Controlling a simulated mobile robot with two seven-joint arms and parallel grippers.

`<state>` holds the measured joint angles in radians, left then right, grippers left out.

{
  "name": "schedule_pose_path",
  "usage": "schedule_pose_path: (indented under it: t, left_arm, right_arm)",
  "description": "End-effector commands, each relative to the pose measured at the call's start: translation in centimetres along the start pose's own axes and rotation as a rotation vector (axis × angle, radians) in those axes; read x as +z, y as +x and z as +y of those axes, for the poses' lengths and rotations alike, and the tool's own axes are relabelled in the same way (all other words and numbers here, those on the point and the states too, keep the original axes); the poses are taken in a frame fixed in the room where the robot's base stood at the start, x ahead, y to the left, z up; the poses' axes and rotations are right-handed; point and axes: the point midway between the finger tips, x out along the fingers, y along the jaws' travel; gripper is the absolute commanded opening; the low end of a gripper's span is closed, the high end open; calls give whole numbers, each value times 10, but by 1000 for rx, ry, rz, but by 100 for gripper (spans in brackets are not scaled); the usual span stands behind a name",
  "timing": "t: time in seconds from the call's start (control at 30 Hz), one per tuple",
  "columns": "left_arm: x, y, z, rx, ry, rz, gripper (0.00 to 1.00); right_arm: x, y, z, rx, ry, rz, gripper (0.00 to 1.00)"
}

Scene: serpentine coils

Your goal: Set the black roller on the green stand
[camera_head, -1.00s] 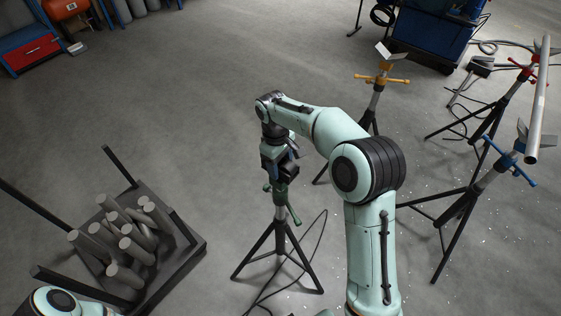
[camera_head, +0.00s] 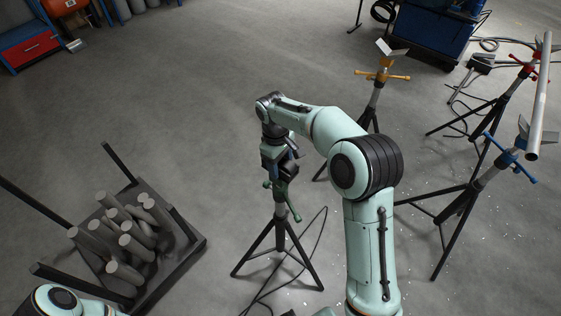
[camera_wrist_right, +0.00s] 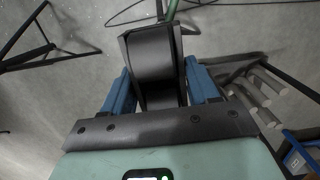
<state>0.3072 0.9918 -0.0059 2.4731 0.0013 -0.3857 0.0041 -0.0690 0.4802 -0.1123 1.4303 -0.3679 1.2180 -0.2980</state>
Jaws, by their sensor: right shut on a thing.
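My right gripper (camera_head: 278,158) is directly over the green stand (camera_head: 280,190), a tripod with green handles and black legs. It is shut on the black roller (camera_wrist_right: 152,55). In the right wrist view the roller sits between the blue fingers, with dark side plates around it. In the head view the roller (camera_head: 288,168) is partly hidden by the gripper, just at the top of the stand. A green handle (camera_wrist_right: 171,9) shows beyond the roller in the wrist view. I cannot tell whether the roller touches the stand's top. My left gripper is out of view.
A dark crate (camera_head: 187,246) with several grey cylinders and corner posts stands at the left. A yellow-handled stand (camera_head: 381,77) is behind the arm. A blue-handled stand (camera_head: 505,158) and a red-handled stand (camera_head: 524,68) carry a long pipe (camera_head: 541,95) at the right. A cable lies by the green stand.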

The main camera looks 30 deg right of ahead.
Motion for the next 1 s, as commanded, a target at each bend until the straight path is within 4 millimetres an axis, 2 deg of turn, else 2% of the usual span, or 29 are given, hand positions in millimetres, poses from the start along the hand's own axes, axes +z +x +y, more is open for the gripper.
schedule_pose_path:
  t: [0.47,0.5,0.57,0.87,1.0]
  left_arm:
    - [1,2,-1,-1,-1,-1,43]
    - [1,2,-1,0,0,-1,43]
    - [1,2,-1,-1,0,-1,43]
    - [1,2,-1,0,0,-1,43]
    - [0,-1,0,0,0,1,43]
  right_arm:
    - [-1,7,0,0,0,0,4]
    - [-1,7,0,-1,0,0,72]
    - [-1,7,0,-1,0,-1,89]
    - [-1,6,0,-1,0,-2,89]
    - [-2,-7,0,1,0,2,89]
